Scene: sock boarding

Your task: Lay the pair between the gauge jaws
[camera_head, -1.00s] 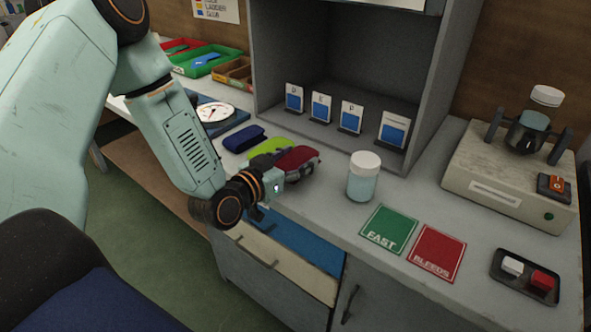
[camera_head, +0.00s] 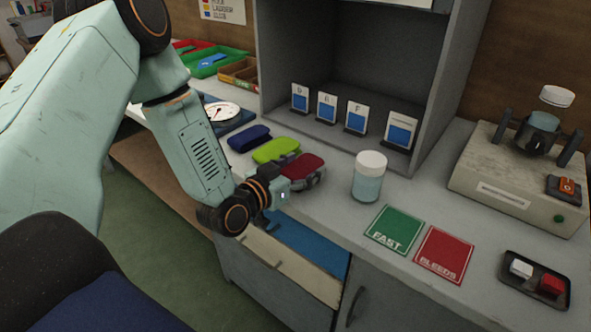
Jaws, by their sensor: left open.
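Three folded sock pairs lie in a row on the grey counter: a dark blue pair (camera_head: 249,138), a lime green pair (camera_head: 275,150) and a red pair (camera_head: 303,166). My left gripper (camera_head: 305,180) is low at the counter's front edge, at the red pair, with its grey fingers close around that pair's near side. It is open; whether a finger touches the pair is hard to tell. No gauge jaws show clearly. My right gripper is out of view.
A white-lidded jar (camera_head: 369,177) stands right of the red pair. Green FAST (camera_head: 395,229) and red BLEEDS (camera_head: 444,255) mats lie farther right, near a black tray (camera_head: 534,283). A grey cubby (camera_head: 340,125) holds several cards. An apparatus (camera_head: 520,181) stands at the right.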

